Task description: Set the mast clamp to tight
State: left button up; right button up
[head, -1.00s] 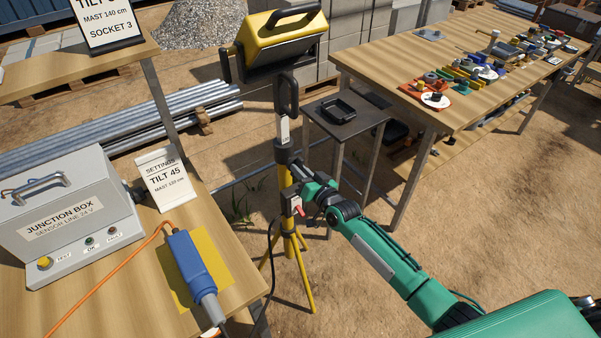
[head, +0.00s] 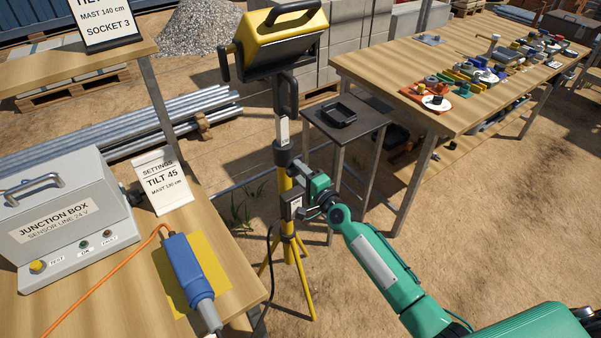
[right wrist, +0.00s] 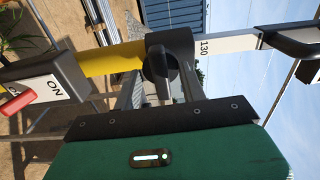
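The mast clamp is a dark collar (head: 287,153) on the yellow mast, below the yellow lamp (head: 282,42). In the right wrist view the collar (right wrist: 172,39) carries a black wing knob (right wrist: 158,73), and the scale above it reads 130. My right gripper (head: 297,169) is at the clamp. In the right wrist view its two grey fingers (right wrist: 160,90) stand apart on either side of the knob. Whether they touch it is hard to tell; I see no clear squeeze. My left gripper is out of view.
A switch box (right wrist: 52,86) marked ON, with a red lever (right wrist: 15,103), sits on the mast below the clamp. A settings card (head: 161,182) reads TILT 45, MAST 130 cm. The junction box (head: 62,220) is on the left table. A small dark stand (head: 365,128) is close behind the gripper.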

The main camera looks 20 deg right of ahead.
jog(key=o, duration=0.5)
jog(key=shift+c, duration=0.2)
jog(key=p+v, duration=0.1)
jog(key=v, duration=0.6)
